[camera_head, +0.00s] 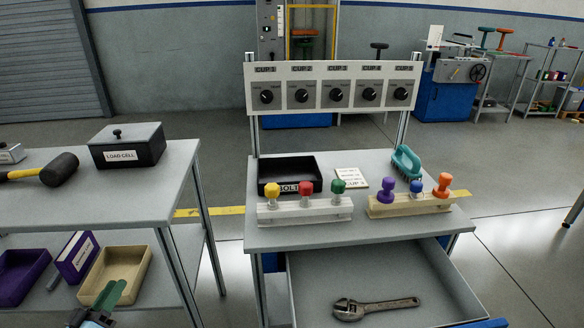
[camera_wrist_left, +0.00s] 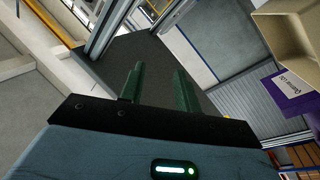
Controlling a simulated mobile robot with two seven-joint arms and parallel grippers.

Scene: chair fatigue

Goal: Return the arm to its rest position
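My left gripper (camera_head: 113,291) shows low at the left in the head view, in front of the lower shelf and overlapping the tan bin (camera_head: 133,262) there. In the left wrist view, my left gripper's (camera_wrist_left: 158,86) two green fingers stand apart with nothing between them. Most of the left arm is out of the head view. My right arm and gripper are not in view.
The left table (camera_head: 120,201) and its lower shelf, with a purple bin (camera_head: 22,275), are close by. The workbench (camera_head: 300,236) stands to the right, its drawer (camera_head: 420,285) open with a wrench (camera_head: 375,308) inside. Bare floor (camera_head: 222,262) lies between.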

